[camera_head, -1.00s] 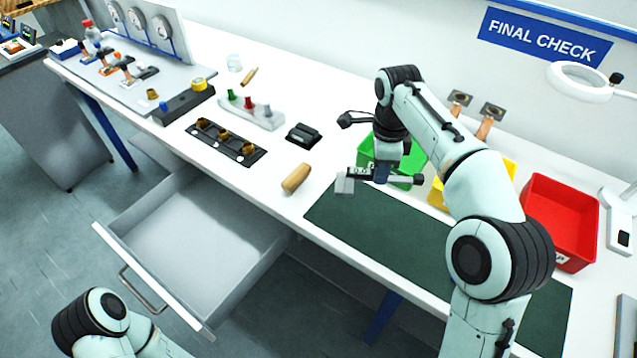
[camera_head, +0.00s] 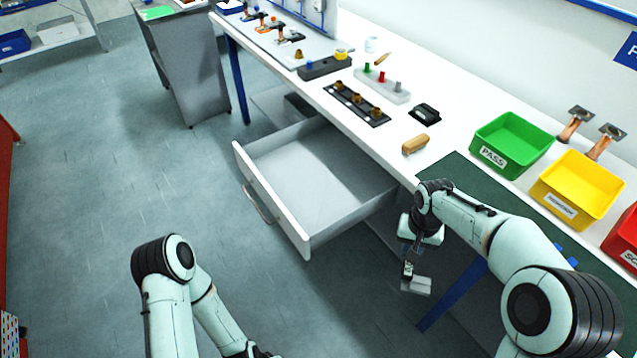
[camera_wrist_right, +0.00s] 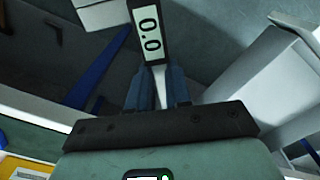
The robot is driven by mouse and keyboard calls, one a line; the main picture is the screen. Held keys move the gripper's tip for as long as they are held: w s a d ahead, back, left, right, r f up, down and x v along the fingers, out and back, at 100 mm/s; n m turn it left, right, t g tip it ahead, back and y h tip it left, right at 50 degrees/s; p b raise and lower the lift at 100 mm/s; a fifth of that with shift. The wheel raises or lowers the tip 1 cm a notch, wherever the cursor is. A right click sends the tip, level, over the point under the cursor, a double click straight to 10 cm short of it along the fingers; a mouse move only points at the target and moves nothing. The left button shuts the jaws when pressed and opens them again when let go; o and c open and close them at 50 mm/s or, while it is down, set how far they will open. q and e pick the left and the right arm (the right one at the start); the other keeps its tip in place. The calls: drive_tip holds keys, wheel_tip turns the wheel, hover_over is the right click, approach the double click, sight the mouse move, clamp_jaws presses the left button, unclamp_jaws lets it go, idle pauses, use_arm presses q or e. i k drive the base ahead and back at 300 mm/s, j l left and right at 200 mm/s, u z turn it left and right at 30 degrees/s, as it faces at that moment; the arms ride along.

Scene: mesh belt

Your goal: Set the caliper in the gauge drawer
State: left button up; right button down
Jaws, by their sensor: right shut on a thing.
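The caliper, with a display reading 0.0 (camera_wrist_right: 150,35), is held between the fingers of my right gripper (camera_wrist_right: 158,90), which is shut on it. In the head view my right gripper (camera_head: 418,246) points down in front of the bench edge, with the caliper (camera_head: 414,284) hanging below it. The gauge drawer (camera_head: 272,214) is pulled open under the bench, and its visible floor looks empty. The caliper is to the right of the drawer, apart from it. My left arm shows at the bottom, but its gripper fingers are out of frame.
On the bench stand a green bin (camera_head: 512,146), a yellow bin (camera_head: 577,187), a red bin (camera_head: 625,240), a wooden-looking handle (camera_head: 415,144) and a black block (camera_head: 425,113). A blue bench leg (camera_head: 452,296) is beside the caliper. The floor left of the drawer is clear.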

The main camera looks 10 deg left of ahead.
sight(320, 178)
drive_tip(key=i+j, duration=0.2)
drive_tip(key=i+j+z, duration=0.15)
drive_tip(key=j, duration=0.3)
drive_tip(key=i+j, duration=0.2)
drive_tip(key=i+j+z, duration=0.15)
drive_tip(key=j, duration=0.3)
drive_tip(key=i+j, duration=0.15)
drive_tip(key=j, duration=0.2)
drive_tip(key=i+j+z, duration=0.15)
drive_tip(key=j, duration=0.2)
drive_tip(key=i+j, duration=0.15)
drive_tip(key=j, duration=0.25)
drive_tip(key=i+j+z, duration=0.15)
drive_tip(key=j, duration=0.2)
